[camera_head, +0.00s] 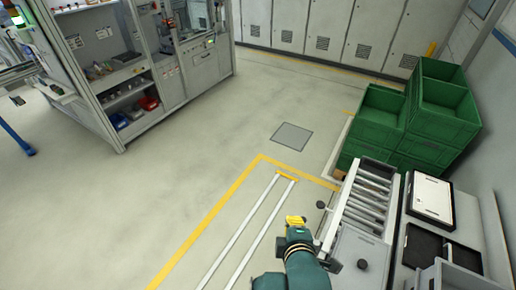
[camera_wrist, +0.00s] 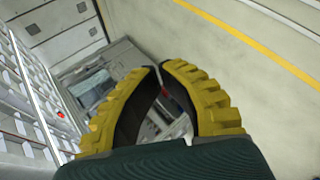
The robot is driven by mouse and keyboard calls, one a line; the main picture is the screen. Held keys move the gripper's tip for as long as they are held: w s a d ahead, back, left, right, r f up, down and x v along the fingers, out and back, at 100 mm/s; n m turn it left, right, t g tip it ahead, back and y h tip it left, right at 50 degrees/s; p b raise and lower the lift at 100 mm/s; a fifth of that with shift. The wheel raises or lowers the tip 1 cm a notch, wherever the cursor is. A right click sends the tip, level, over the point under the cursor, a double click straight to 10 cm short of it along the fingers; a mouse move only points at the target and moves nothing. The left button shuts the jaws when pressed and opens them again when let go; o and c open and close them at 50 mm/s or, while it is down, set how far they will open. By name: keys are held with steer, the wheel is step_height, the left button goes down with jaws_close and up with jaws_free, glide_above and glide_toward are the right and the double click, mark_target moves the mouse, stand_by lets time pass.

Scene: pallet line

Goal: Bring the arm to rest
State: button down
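My arm is dark green and enters the head view from the bottom edge. My gripper (camera_head: 295,220), with yellow fingers, is at its end, just left of the roller conveyor (camera_head: 362,205) and above the floor. In the wrist view, the two ribbed yellow fingers of my gripper (camera_wrist: 160,69) curve in until their tips all but meet. Nothing is held between them; only background shows through the gap. The gripper looks shut and empty.
Stacked green crates (camera_head: 437,115) stand behind the conveyor. A black-and-white case (camera_head: 432,197) and a grey bin (camera_head: 452,278) are at the right. A machine cabinet (camera_head: 120,75) is at the upper left. The floor (camera_head: 200,160) between is clear.

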step_height(320, 180, up, 16)
steer(key=w+a+f+m+t, duration=0.1)
steer(key=a+m+t, duration=0.2)
steer(key=t, duration=0.1)
steer(key=s+r+m+t, duration=0.3)
steer(key=s+r+m, duration=0.2)
steer(key=r, duration=0.6)
steer(key=s+a+r+m+t+p, duration=0.1)
steer(key=s+r+m+t, duration=0.3)
steer(key=r+m, duration=0.4)
steer(key=shift+s+r+t+y, duration=0.3)
steer(key=shift+s+r, duration=0.25)
steer(key=shift+r, duration=1.5)
